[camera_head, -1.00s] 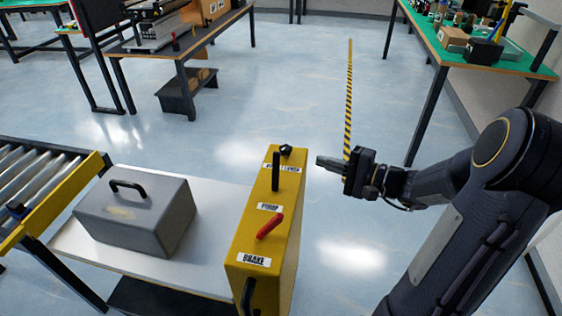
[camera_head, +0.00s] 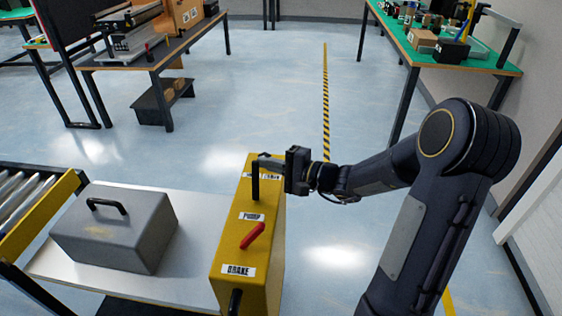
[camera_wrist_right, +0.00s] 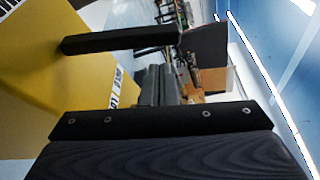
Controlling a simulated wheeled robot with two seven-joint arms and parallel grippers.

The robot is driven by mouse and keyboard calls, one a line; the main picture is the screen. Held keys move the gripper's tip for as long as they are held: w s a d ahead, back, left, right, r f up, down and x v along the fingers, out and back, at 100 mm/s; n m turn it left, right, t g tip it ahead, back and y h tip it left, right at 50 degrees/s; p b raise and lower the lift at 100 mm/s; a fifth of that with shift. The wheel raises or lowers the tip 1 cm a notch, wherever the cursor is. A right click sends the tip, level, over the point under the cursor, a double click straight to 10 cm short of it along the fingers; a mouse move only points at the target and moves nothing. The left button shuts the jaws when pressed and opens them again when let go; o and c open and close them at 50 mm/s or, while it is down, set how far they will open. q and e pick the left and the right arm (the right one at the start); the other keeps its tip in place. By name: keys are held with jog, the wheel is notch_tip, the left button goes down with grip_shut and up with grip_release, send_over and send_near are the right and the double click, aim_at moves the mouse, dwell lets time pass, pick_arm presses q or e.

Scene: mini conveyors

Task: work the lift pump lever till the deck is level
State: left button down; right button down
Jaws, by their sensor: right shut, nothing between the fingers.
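The black pump lever (camera_head: 255,184) stands upright on the yellow pump housing (camera_head: 231,256), above the PUMP label. My right gripper (camera_head: 265,163) is shut and empty, with its fingertips beside the lever's upper end. In the right wrist view the lever (camera_wrist_right: 120,41) passes to the left of and above the shut fingers (camera_wrist_right: 160,84); I cannot tell whether they touch it. The white deck (camera_head: 190,274) adjoins the housing, with a grey handled case (camera_head: 115,233) on it. Its level against the conveyor is hard to judge. My left gripper is not in view.
A red brake lever (camera_head: 252,236) sits just in front of the pump lever. A roller conveyor (camera_head: 30,205) with a yellow end rail is at the left. Open floor lies behind the housing. A green-topped table (camera_head: 480,57) stands at the back right.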

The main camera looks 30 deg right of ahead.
jog(key=shift+s+a+r, duration=0.3)
jog(key=shift+s+a, duration=0.3)
jog(key=shift+s, duration=0.2)
jog(key=shift+s+a+f+b, duration=0.1)
jog(key=shift+s+b, duration=0.05)
jog(key=shift+b, duration=0.65)
jog(key=shift+n, duration=0.3)
jog(key=s+a+n+b, duration=0.1)
jog(key=n+b, duration=0.1)
jog(key=b, duration=0.4)
jog(key=s+a+n+t+y+b, duration=0.1)
jog(key=n+b, duration=0.1)
jog(key=b, duration=0.5)
jog(key=s+a+n+t+b, duration=0.1)
jog(key=s+n+b, duration=0.1)
jog(key=b, duration=0.5)
jog(key=shift+n+y, duration=0.3)
jog(key=shift+n, duration=0.1)
jog(key=shift+r, duration=0.45)
jog(key=p+v, duration=0.1)
jog(key=v, duration=0.6)
jog(key=shift+s+d, duration=0.25)
jog(key=shift+s, duration=0.05)
